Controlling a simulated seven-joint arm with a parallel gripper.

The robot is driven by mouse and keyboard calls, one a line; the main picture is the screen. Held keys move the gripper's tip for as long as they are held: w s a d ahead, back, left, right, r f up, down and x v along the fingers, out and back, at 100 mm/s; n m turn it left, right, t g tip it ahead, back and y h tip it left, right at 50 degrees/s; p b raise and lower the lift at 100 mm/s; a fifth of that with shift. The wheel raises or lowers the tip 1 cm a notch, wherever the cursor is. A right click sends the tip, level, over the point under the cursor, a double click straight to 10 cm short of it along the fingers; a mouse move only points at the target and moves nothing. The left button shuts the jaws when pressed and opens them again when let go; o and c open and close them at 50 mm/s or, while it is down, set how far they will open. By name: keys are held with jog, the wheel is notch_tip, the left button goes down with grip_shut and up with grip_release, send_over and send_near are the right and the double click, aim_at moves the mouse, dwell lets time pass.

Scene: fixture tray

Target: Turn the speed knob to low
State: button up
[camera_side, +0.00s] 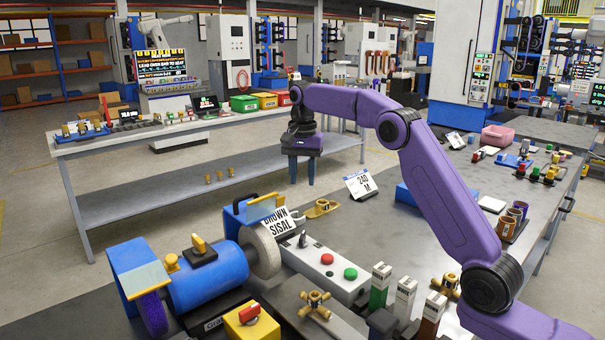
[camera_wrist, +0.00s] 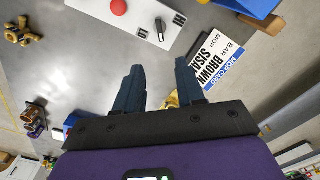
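The speed knob (camera_side: 302,240) is a small dark knob on top of a white control box (camera_side: 341,287), beside a red button (camera_side: 327,258) and a green button (camera_side: 350,273). In the wrist view the knob (camera_wrist: 160,28) shows near the top, between small dark markings on the white box; its exact setting is too small to tell. My gripper (camera_side: 302,172) hangs above and behind the box, with its fingers pointing down. In the wrist view my gripper (camera_wrist: 158,74) has its two fingers apart with nothing between their tips, clear of the knob.
A blue bench grinder (camera_side: 210,279) with a sisal wheel (camera_side: 262,252) and a "BROWN SISAL" card (camera_side: 279,224) stands left of the box. A brass part (camera_side: 322,208) lies behind it.

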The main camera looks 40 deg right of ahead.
jog(key=shift+r, duration=0.15)
jog(key=o, duration=0.5)
jog(key=shift+o, duration=1.1)
jog(key=shift+n, duration=0.3)
jog(key=n, duration=1.7)
send_near(302, 235)
notch_tip(302, 235, down, 9)
jog(key=shift+d+r, duration=0.1)
jog(key=c, duration=1.1)
